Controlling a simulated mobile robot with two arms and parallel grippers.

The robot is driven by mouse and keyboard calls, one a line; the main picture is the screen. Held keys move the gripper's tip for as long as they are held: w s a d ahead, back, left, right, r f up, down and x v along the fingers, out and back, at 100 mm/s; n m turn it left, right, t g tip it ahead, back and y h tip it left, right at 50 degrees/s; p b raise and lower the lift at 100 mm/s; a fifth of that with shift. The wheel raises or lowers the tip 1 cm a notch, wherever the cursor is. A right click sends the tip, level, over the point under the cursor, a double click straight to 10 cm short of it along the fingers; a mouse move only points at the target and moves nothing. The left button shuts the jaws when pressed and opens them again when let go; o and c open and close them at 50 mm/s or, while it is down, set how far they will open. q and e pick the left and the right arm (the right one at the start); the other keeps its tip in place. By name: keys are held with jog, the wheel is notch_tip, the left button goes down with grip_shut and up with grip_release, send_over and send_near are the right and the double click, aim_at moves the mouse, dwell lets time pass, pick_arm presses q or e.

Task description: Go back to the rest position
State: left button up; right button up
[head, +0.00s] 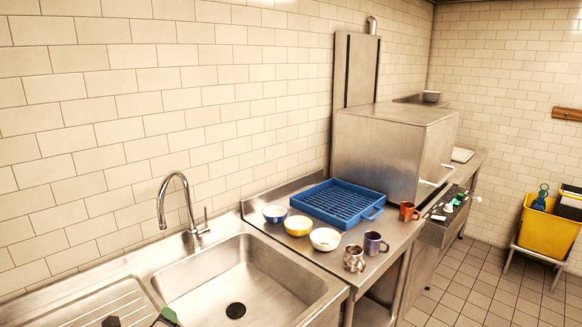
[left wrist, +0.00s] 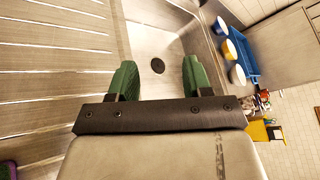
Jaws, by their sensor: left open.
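My left gripper (left wrist: 158,80) is open in the left wrist view, its two green fingers wide apart with nothing between them. They point towards the steel sink, and its drain (left wrist: 157,66) shows in the gap. In the head view only the tips of my left gripper (head: 140,319) show at the bottom edge, over the drainboard (head: 90,305) left of the sink basin (head: 215,275). My right gripper is in neither view.
A tall faucet (head: 163,200) stands behind the sink. Right of it are a blue rack (head: 372,212), blue (head: 275,214), yellow (head: 298,226) and white (head: 326,239) bowls, and several mugs (head: 375,243). A steel machine (head: 390,150) stands beyond. The basin looks empty.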

pick_arm(q)
jog(key=s+d+f+n+g+h, duration=0.1)
jog(key=s+d+f+n+g, duration=0.2)
jog(key=s+n, duration=0.6)
jog(key=s+d+f+n+g+h, duration=0.15)
jog(key=s+d+n+g, duration=0.35)
jog(key=s, duration=0.8)
jog(key=s+d+f+n+g+h, duration=0.1)
jog(key=s+f+n+g+h, duration=0.15)
jog(key=s+n, duration=0.7)
jog(key=s+f+m+g+y+b, duration=0.1)
jog(key=s+f+m+g+b, duration=0.15)
jog(key=f, duration=2.65)
jog(key=s+a+f+b, duration=0.2)
jog(key=s+a+f, duration=0.1)
jog(key=s+f, duration=1.3)
jog(key=shift+s+f+b, duration=0.3)
jog(key=shift+f, duration=0.5)
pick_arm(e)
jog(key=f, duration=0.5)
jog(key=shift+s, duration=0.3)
